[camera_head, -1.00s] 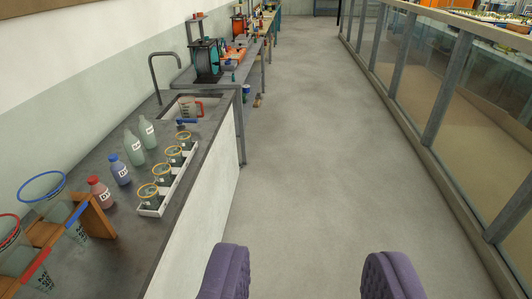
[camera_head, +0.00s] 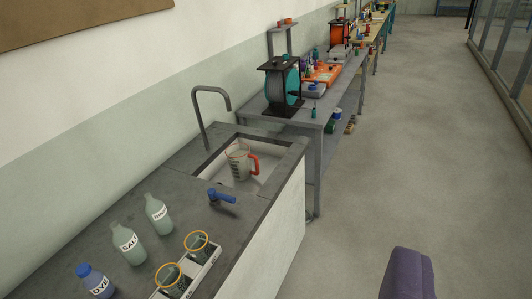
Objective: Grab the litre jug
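The litre jug (camera_head: 238,164) is clear with dark markings and a red handle. It stands upright in the sink basin (camera_head: 270,183), its handle toward the right. One purple padded finger of my gripper (camera_head: 408,274) shows at the bottom edge, right of centre. The other finger is not in view, so its opening cannot be seen. The gripper is nearer to me than the jug, over the floor to the right of the counter, and well apart from the jug.
A grey tap (camera_head: 205,115) arches beside the sink. A blue-handled item (camera_head: 221,195) lies in front of it. Bottles (camera_head: 128,243) and a white rack of yellow-rimmed glasses (camera_head: 207,270) stand nearer. A bench with a reel (camera_head: 283,87) is beyond. The floor (camera_head: 400,170) is clear.

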